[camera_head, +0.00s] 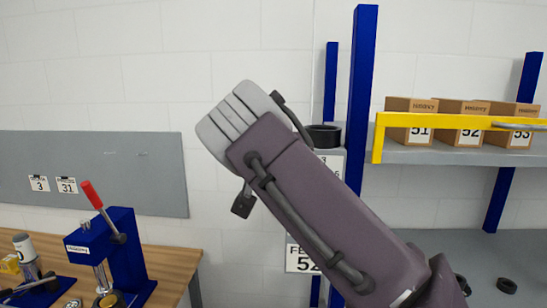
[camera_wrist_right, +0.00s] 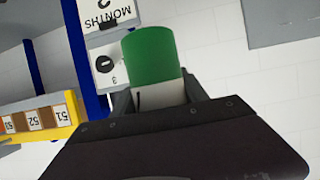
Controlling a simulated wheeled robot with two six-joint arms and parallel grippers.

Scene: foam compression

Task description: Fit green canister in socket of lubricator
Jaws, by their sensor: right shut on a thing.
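A green canister (camera_wrist_right: 152,52) with a white lower band stands out in the right wrist view. My right gripper (camera_wrist_right: 158,98) is shut on its white end, and the green part sticks out past the fingers. In the head view my right arm reaches up and left from the lower right, and the canister and fingertips do not show there. My left gripper is not in view.
A blue press (camera_head: 125,250) with a red-tipped lever stands on the wooden bench (camera_head: 180,262). At the right, cardboard boxes (camera_head: 410,128) sit on a shelf behind a yellow rail (camera_head: 378,138). A blue post (camera_head: 360,100) rises behind my right arm. A dark ring (camera_head: 507,286) lies lower right.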

